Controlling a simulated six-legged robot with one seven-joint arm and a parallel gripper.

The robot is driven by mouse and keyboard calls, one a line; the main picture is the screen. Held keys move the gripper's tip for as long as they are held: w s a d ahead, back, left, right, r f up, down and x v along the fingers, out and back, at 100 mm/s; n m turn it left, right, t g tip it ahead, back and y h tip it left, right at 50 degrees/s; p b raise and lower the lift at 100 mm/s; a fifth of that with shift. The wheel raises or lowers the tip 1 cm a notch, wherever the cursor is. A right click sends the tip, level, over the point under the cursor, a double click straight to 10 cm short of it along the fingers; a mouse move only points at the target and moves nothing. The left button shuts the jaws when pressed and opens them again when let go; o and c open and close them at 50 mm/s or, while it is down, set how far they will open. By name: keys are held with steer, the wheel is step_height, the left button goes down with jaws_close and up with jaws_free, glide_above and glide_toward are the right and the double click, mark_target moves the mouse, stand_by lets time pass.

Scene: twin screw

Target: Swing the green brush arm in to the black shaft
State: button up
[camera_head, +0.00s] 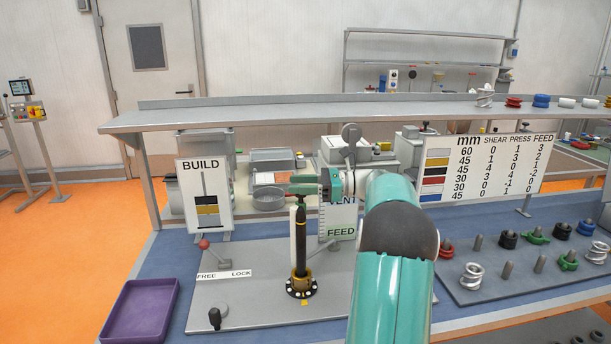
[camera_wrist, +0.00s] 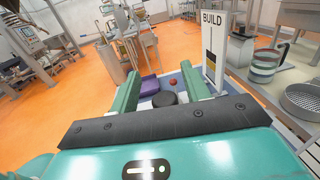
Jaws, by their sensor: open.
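The black shaft (camera_head: 300,245) stands upright on the grey plate, with a gold collar at its foot and a round black base (camera_head: 300,289). A dark green piece (camera_head: 302,190) shows at the shaft's top; I cannot tell whether it is the brush arm or part of my gripper's fingers. My gripper (camera_head: 296,182) is at shaft-top height, pointing left. In the wrist view my gripper (camera_wrist: 167,92) has its two green fingers apart, with a dark round disc (camera_wrist: 165,99) seen between them. Whether they touch anything is unclear.
A red-knobbed lever (camera_head: 204,245) and a black knob (camera_head: 215,318) stand left by the FREE/LOCK label. A purple tray (camera_head: 108,334) lies further left. The BUILD sign (camera_head: 188,215) stands behind. A parts board (camera_head: 475,292) is at right; a shelf (camera_head: 300,117) spans above.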

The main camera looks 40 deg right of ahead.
steer(key=s+a+r, duration=0.8)
steer(key=s+r, duration=0.2)
steer(key=s, duration=0.1)
steer(key=shift+a+r, duration=0.25)
steer(key=shift+c, duration=0.5)
